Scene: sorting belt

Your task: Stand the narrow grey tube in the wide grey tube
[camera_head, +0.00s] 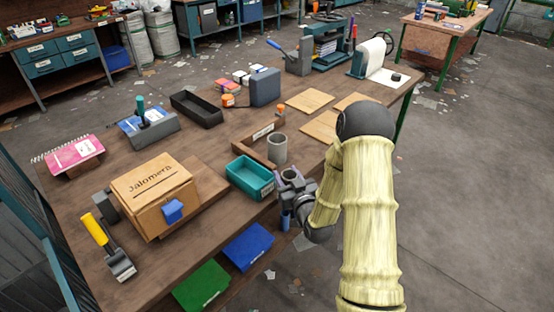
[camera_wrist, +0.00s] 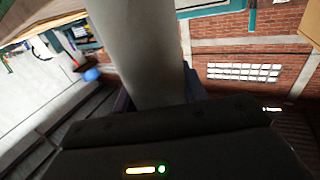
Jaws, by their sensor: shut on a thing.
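The wide grey tube (camera_head: 277,150) stands upright on the workbench, its open top showing in the head view. My gripper (camera_head: 291,186) is at the bench's front edge, a little below and right of the wide tube in the head view. It is shut on the narrow grey tube (camera_head: 289,175), whose top shows between the fingers, apart from the wide tube. In the wrist view, the narrow tube (camera_wrist: 138,50) fills the upper middle and leans slightly; its lower part is hidden by my gripper's body.
A teal tray (camera_head: 250,178) lies left of the wide tube, with a wooden rail (camera_head: 262,137) behind it. A wooden box (camera_head: 153,196) stands further left. Flat wooden plates (camera_head: 308,101) lie at the back right. Blue (camera_head: 248,246) and green (camera_head: 202,286) bins sit below the front edge.

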